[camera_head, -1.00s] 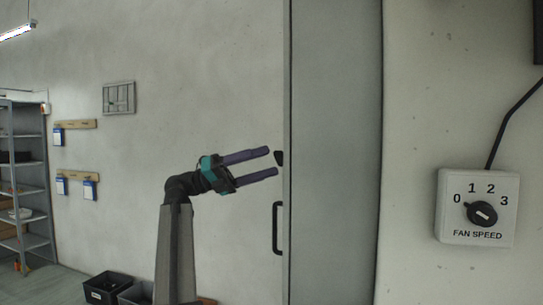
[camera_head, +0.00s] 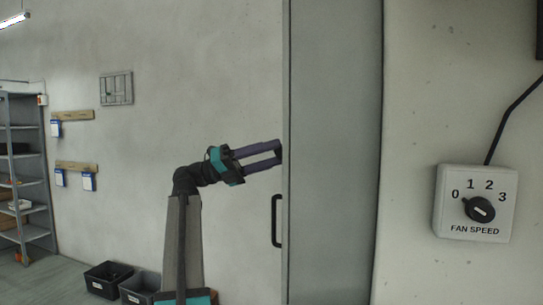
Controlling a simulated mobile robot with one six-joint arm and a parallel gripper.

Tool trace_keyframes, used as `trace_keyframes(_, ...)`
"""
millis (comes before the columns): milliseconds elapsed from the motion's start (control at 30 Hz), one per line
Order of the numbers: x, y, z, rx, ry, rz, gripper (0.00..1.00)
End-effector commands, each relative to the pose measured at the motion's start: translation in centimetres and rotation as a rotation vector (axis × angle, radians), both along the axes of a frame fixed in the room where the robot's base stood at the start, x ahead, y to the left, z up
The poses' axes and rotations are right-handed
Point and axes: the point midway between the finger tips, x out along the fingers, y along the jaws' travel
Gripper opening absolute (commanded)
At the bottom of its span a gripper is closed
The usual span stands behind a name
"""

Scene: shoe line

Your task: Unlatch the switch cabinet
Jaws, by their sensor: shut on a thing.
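The switch cabinet (camera_head: 335,150) is a tall grey body at the middle right, seen nearly edge-on. A dark bar handle (camera_head: 275,222) is on its left side, below my gripper. My gripper (camera_head: 279,152) has purple fingers and reaches the cabinet's left edge from the left. It is shut on the small black latch knob (camera_head: 279,154), which sits above the handle. The fingertips hide most of the knob, so I cannot tell how it is turned.
A fan speed box (camera_head: 476,205) with a dial is on the wall at right. Shelves (camera_head: 22,170) stand far left. Dark bins (camera_head: 108,279) are on the floor at lower left. The wall left of the cabinet is mostly bare.

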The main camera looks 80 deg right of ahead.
Motion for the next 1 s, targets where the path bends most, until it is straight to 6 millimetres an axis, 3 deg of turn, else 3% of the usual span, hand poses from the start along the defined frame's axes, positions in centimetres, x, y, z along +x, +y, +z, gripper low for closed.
trace_keyframes(1000, 0.04, -0.60, -0.56, -0.207, 0.040, -0.002, 0.23)
